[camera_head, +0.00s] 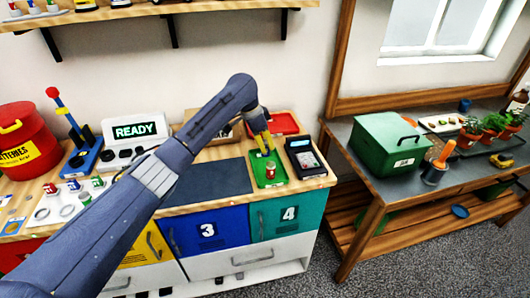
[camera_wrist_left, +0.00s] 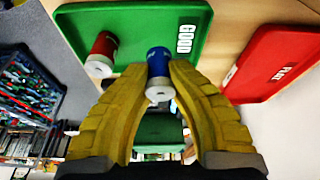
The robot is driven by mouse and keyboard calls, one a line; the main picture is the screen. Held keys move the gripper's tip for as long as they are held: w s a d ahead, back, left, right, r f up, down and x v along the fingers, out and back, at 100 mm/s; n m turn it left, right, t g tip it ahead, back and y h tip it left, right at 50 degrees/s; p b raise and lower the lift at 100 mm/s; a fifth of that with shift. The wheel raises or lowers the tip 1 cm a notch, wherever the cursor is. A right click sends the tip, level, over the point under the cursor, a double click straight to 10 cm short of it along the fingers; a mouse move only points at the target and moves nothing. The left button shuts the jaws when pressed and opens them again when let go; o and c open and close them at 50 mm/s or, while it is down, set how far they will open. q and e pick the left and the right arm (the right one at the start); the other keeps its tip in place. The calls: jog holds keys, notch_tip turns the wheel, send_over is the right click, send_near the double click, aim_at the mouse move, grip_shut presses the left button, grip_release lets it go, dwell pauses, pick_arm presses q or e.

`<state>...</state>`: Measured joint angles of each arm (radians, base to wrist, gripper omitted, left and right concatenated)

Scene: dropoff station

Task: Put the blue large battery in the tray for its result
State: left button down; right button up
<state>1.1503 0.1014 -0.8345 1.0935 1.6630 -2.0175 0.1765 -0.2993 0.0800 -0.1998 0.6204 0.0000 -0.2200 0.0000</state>
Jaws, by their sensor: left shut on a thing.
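My left gripper (camera_head: 264,143) reaches over the far side of the green tray (camera_head: 262,181). In the left wrist view its yellow fingers (camera_wrist_left: 160,70) are shut on the blue battery (camera_wrist_left: 158,58), over the edge of the green tray (camera_wrist_left: 193,30) labelled GOOD. I cannot tell whether the battery touches the tray. A red tray (camera_head: 291,124), with a partly legible label in the left wrist view (camera_wrist_left: 265,70), lies beside the green one. My right gripper is out of view.
A tester with a READY display (camera_head: 135,131) stands at the left, with several small batteries in front. A dark card-reader-like device (camera_head: 304,158) stands right of the green tray. A dark mat (camera_head: 222,182) lies bare to its left. A red drum (camera_head: 27,145) is at far left.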

pick_arm(q)
jog(key=shift+f, duration=1.65)
jog(key=shift+f, duration=0.15)
jog(key=c, duration=1.3)
grip_release()
jog(key=shift+c, duration=0.2)
jog(key=v, duration=1.2)
